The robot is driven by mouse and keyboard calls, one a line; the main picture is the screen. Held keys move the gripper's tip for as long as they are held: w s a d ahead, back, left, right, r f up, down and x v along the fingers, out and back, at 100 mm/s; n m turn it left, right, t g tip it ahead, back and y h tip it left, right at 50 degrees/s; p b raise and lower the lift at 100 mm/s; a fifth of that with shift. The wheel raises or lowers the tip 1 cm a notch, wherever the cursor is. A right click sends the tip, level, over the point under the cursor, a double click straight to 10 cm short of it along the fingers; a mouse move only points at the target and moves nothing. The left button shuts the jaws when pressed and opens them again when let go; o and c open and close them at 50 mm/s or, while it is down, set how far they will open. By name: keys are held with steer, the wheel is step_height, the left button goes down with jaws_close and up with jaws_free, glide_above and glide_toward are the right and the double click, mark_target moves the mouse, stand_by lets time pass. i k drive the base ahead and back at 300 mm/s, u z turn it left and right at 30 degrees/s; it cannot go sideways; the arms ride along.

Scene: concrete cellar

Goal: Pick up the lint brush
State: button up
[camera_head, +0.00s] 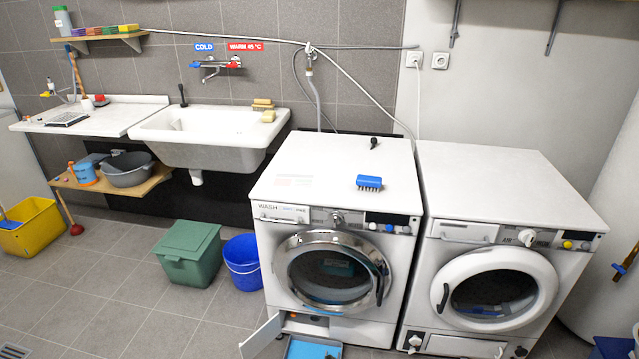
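A blue brush with short dark bristles (369,183) lies on the white top of the left machine, the washer (310,165), near its front edge. It looks like the lint brush. Nothing touches or covers it. My gripper is not in view.
A small black object (374,143) lies behind the brush. The washer's lower flap (262,337) is open, with a blue tray (314,348) below. A dryer (497,185) stands to the right. A blue bucket (243,262) and green bin (188,254) stand left. The washer top is mostly clear.

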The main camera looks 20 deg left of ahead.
mark_target(365, 181)
steer(key=u, duration=0.3)
steer(key=k, duration=0.3)
steer(key=u, duration=1.9)
steer(key=k, duration=0.65)
steer(key=z, duration=0.4)
steer(key=i, duration=1.6)
steer(key=u, duration=0.2)
